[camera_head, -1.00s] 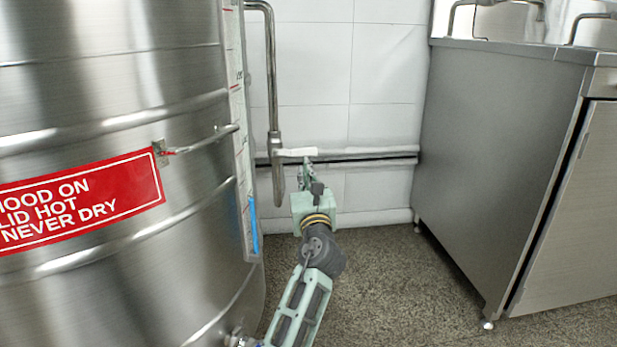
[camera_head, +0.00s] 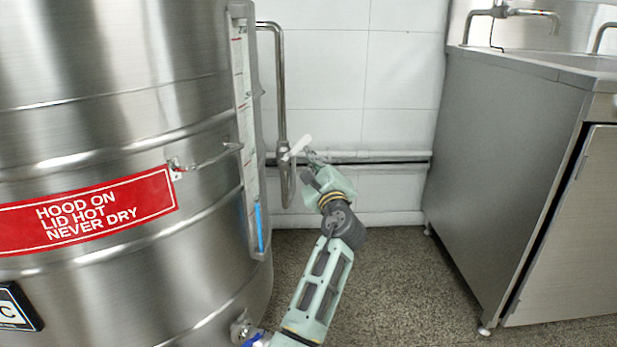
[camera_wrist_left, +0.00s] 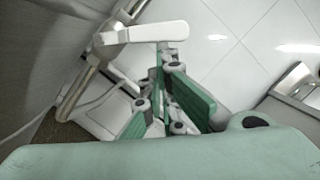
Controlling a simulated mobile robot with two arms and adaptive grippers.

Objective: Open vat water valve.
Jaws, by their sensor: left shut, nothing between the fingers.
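The water valve's white lever handle (camera_head: 297,148) sits on the vertical steel pipe (camera_head: 282,110) beside the vat (camera_head: 110,130). The lever is tilted, its right end raised. In the left wrist view the lever (camera_wrist_left: 150,33) lies across the view just beyond the fingertips, and the pipe (camera_wrist_left: 78,92) runs down from its left end. My left gripper (camera_head: 312,160) is at the lever's right side. It shows in the left wrist view (camera_wrist_left: 166,62) with its fingers shut and nothing held. Whether a fingertip touches the lever is unclear. My right gripper is out of view.
The curved vat wall with a red sign (camera_head: 90,210) and a sight gauge (camera_head: 246,120) is close on the left. A horizontal pipe (camera_head: 390,156) runs along the tiled wall behind. A steel sink cabinet (camera_head: 500,170) stands at the right. Open floor (camera_head: 400,285) lies between.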

